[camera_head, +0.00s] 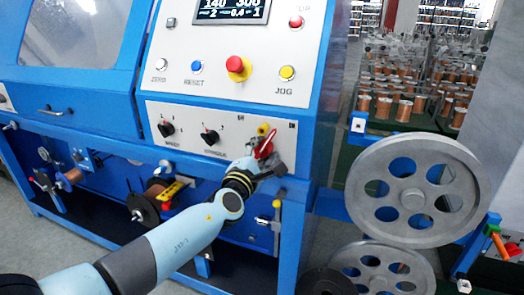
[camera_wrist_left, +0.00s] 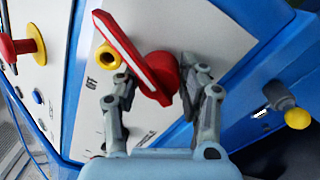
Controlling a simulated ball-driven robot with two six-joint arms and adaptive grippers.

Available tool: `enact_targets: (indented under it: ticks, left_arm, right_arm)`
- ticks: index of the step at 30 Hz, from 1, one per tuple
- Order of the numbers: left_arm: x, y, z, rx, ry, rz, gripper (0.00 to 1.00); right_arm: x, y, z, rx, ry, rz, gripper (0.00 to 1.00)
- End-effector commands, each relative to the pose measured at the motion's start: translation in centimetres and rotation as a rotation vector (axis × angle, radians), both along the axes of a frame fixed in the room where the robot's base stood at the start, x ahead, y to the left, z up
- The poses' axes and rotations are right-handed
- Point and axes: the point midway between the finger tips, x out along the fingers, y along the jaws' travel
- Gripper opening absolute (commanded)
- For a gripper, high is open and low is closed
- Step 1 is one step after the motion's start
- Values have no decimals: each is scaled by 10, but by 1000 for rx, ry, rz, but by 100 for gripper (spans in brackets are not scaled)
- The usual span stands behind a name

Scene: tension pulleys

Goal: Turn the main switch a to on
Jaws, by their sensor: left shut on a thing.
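The main switch (camera_head: 265,146) is a red rotary handle with a pale edge on the right end of the white lower panel. In the head view the handle slants up to the right, and small labels too blurred to read stand on either side above it. My left gripper (camera_head: 262,164) is at the switch and partly hides its base. In the left wrist view the red switch (camera_wrist_left: 139,62) lies between the two fingers of my left gripper (camera_wrist_left: 158,82), which is shut on it. My right gripper is in neither view.
A yellow ring (camera_wrist_left: 109,57) sits close beside the handle. Black knobs (camera_head: 210,137) are to the left on the same panel. A large grey pulley (camera_head: 413,222) stands at the right.

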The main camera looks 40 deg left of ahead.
Motion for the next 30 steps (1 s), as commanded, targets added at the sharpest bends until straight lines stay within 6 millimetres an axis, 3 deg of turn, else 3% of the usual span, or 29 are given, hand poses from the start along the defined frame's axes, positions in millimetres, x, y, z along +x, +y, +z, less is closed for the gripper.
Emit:
enact_targets:
  ticks: [10, 26, 27, 30]
  left_arm:
    - [0, 0, -2, 133, 35, -1, 0]
    - [-1, 0, -2, 153, 41, -2, 0]
    - [-1, 0, -2, 153, 41, -2, 43]
    - [-1, 0, -2, 153, 40, -1, 56]
  right_arm:
    - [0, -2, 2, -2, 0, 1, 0]
    - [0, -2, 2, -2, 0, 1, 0]
    - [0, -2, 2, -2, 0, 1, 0]
    - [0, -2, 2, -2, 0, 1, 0]
